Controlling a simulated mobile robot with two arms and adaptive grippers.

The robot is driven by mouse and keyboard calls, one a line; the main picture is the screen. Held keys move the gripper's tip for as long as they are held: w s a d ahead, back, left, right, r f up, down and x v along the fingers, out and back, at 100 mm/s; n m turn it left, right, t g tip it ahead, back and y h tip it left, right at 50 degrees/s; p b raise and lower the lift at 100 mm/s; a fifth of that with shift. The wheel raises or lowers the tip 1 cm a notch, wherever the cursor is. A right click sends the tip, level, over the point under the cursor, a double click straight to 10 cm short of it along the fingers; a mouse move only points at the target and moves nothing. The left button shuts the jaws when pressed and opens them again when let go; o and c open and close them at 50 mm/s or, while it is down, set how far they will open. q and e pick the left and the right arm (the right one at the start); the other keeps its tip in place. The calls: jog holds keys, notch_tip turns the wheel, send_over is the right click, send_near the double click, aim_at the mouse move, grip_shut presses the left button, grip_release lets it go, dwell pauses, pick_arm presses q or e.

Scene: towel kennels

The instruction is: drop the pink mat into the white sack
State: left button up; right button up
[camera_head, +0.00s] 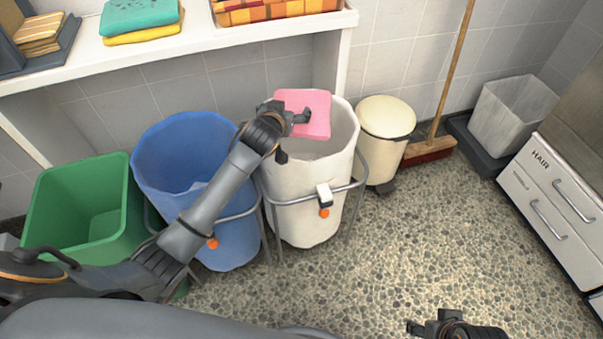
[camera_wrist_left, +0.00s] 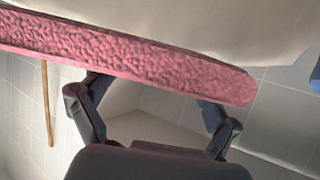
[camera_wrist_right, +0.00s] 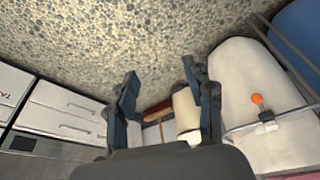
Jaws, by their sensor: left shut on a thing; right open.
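The pink mat (camera_head: 312,110) is a flat, roughly square piece over the mouth of the white sack (camera_head: 297,205), which hangs in a metal frame. My left gripper (camera_head: 291,132) is shut on the mat's near left edge. In the left wrist view the mat (camera_wrist_left: 130,60) shows edge-on across the fingers (camera_wrist_left: 155,115), with pale sack cloth above it. Whether the mat touches the sack's rim I cannot tell. My right gripper (camera_head: 415,327) is low at the bottom right, over the floor. In the right wrist view its fingers (camera_wrist_right: 165,95) are apart and empty.
A blue sack (camera_head: 190,160) and a green bin (camera_head: 90,210) stand left of the white sack. A cream lidded bin (camera_head: 385,118), a broom (camera_head: 430,148) and a grey bin (camera_head: 510,112) stand to the right. A shelf (camera_head: 220,40) runs behind. The pebbled floor (camera_head: 430,240) is clear.

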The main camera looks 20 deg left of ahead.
pick_arm(q)
jog(key=shift+f+b, duration=0.3)
jog(key=shift+f, duration=0.05)
jog(key=shift+f+b, duration=0.6)
jog(key=shift+b, duration=0.05)
jog(key=shift+f+b, duration=0.4)
jog(key=shift+b, duration=0.1)
pick_arm(e)
jog(key=shift+w+a+r+t, duration=0.1)
jog(key=shift+w+r+t, duration=0.15)
jog(key=shift+r+t, duration=0.3)
jog(key=shift+r, duration=0.1)
pick_arm(q)
jog(key=o, duration=0.9)
jog(key=shift+o, duration=0.2)
jog(key=shift+s, duration=0.1)
